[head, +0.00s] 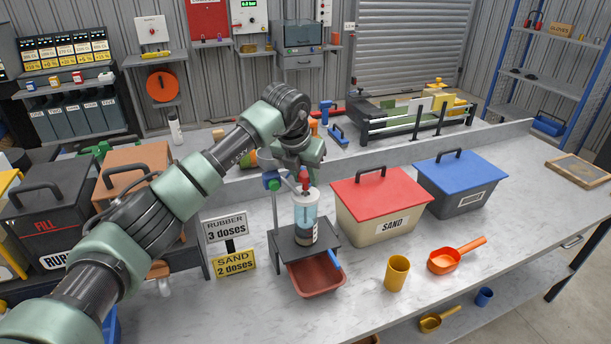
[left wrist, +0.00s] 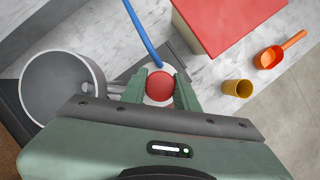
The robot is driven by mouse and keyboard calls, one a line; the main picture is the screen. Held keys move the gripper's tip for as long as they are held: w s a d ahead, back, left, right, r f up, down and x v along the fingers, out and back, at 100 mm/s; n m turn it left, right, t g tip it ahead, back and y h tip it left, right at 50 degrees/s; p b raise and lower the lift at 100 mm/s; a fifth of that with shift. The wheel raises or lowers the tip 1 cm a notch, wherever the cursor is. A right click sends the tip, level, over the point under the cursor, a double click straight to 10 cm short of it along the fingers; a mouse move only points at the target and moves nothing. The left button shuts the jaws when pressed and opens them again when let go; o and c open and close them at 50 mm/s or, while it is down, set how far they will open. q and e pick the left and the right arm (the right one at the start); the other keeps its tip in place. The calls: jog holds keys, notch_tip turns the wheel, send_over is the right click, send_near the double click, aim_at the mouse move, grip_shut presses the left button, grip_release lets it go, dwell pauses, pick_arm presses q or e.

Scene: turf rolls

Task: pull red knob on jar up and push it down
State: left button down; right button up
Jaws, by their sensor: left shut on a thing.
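The clear jar (head: 304,222) with a white lid and dark contents stands upright on a small dark stand (head: 328,240) on the bench. My left gripper (head: 304,183) reaches down over the top of the jar from the left. In the left wrist view the round red knob (left wrist: 159,86) sits between the two green fingers of my left gripper (left wrist: 160,92), which is shut on it. A pale lid rim shows around the knob there. In the head view the knob is mostly hidden by the gripper. My right gripper is not in view.
A red-lidded SAND box (head: 385,225) stands close to the right of the jar, a blue-lidded box beyond it. A red tray (head: 318,277) lies below the stand. A yellow cup (head: 396,273) and orange scoop (head: 445,262) are at front right. RUBBER and SAND dose signs (head: 228,228) stand left.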

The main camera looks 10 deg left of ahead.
aim_at(305, 173)
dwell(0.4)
pick_arm(q)
jog(key=shift+w+r+p, duration=0.1)
jog(key=shift+r+p, duration=0.3)
jog(key=shift+r, duration=2.4)
jog(key=c, duration=1.1)
grip_release()
jog(key=shift+r, duration=0.1)
jog(key=shift+o, duration=0.2)
